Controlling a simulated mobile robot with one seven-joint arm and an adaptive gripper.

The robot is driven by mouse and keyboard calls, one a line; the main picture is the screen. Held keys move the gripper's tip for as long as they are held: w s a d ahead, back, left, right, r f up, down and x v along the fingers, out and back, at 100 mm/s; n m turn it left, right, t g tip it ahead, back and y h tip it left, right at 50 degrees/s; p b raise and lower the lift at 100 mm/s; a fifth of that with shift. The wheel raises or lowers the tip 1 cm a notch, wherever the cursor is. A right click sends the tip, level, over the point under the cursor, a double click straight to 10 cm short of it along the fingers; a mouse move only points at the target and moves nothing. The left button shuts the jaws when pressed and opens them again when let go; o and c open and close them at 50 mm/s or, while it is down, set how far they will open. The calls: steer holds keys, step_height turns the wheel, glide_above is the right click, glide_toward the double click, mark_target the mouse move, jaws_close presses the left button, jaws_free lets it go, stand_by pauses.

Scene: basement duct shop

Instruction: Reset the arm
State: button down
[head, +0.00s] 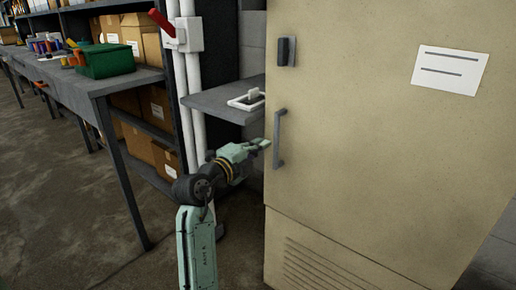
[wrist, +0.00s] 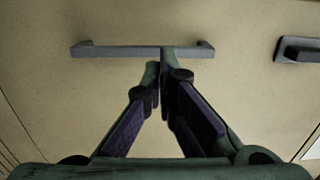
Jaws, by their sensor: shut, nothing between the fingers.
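My arm rises from the bottom of the head view, and my gripper (head: 264,144) points right at the tan cabinet door, just left of its grey bar handle (head: 279,139). In the wrist view my gripper (wrist: 163,70) has its fingertips together, with nothing between them. The handle (wrist: 110,50) lies just beyond the tips in that view. I cannot tell whether the tips touch it.
The tan cabinet (head: 370,150) fills the right side, with a dark latch (head: 286,51) and a paper label (head: 450,69). A grey shelf (head: 215,99) juts out behind my gripper, beside white pipes. A workbench (head: 85,87) with a green box (head: 105,60) stands left. The floor (head: 60,200) there is clear.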

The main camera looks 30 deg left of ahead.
steer(key=s+b, duration=0.1)
steer(key=s, duration=0.7)
steer(key=shift+s+a+b, duration=0.35)
steer(key=shift+a, duration=0.1)
